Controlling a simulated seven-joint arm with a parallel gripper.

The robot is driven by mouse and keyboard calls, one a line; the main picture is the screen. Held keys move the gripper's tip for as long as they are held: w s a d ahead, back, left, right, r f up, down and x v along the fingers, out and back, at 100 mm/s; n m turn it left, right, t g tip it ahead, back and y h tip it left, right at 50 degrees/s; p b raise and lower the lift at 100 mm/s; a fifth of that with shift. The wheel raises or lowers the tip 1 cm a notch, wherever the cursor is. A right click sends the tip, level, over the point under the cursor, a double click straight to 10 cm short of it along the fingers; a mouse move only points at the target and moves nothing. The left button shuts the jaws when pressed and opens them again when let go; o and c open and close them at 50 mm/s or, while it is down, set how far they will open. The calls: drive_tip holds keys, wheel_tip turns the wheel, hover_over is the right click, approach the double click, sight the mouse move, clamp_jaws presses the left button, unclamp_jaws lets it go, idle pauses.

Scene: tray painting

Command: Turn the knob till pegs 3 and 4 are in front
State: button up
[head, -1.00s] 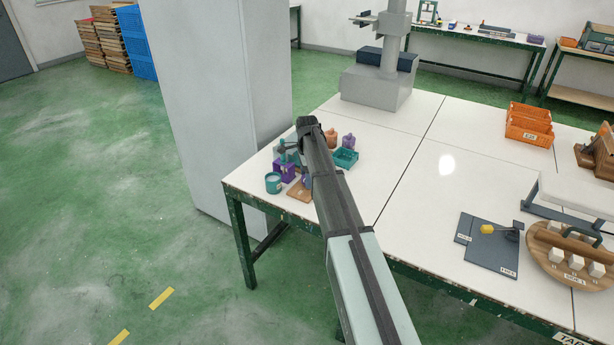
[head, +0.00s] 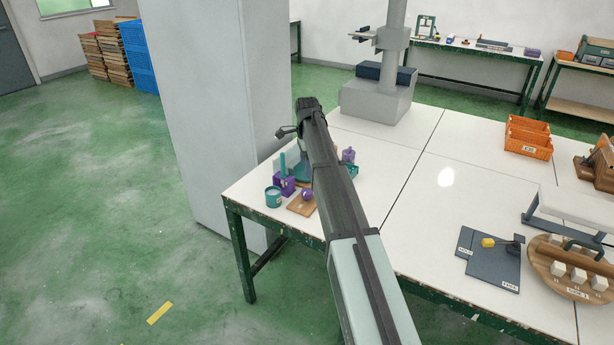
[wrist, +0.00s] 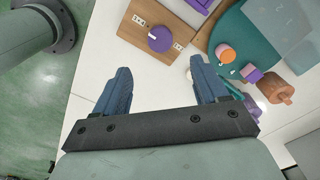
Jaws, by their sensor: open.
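A round purple knob (wrist: 160,38) sits on a small wooden board (wrist: 136,20) in the wrist view, just beyond my fingertips. The knob (head: 308,195) and board (head: 301,207) also show in the head view, near the table's left corner. A teal disc (wrist: 240,32) is right of the board and carries an orange cylinder (wrist: 225,53) and a purple block (wrist: 251,74), which may be pegs. I cannot read peg numbers. The disc is partly covered by a pale see-through shape. My gripper (wrist: 160,68) is open and empty, its two blue fingers apart; it does not touch the knob.
A teal mug (head: 273,197) and a purple block (head: 285,186) stand beside the board. A purple bottle (head: 348,155) and a teal basket (head: 353,171) are partly behind my arm. A tall grey pillar (head: 220,100) stands by the table's left edge. The middle of the white table (head: 425,195) is clear.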

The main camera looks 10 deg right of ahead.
drive_tip(key=shift+r, duration=1.35)
